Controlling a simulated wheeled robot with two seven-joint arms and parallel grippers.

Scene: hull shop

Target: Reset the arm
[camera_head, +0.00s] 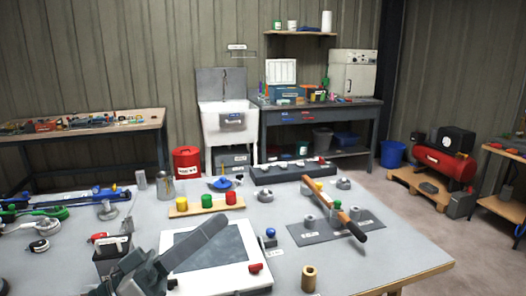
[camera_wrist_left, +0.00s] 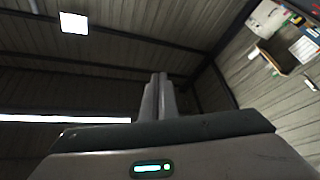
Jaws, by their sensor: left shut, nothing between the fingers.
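My left gripper (camera_head: 218,222) comes in from the lower left of the head view and points up and to the right. Its grey fingers are closed together and hold nothing. They pass in front of a white-framed board with a dark grey panel (camera_head: 238,284) on the table, hiding part of it. In the left wrist view the closed fingers (camera_wrist_left: 158,80) point up toward the ceiling, clear of any object. My right gripper does not show.
The grey worktable (camera_head: 405,262) holds a wooden strip (camera_head: 180,212) with coloured cylinders, a grey mat (camera_head: 298,233) under a wooden-handled tool (camera_head: 347,222), a brass cylinder (camera_head: 309,279) and blue and green tools at left. A red bucket (camera_head: 187,162) stands behind. The right front corner is clear.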

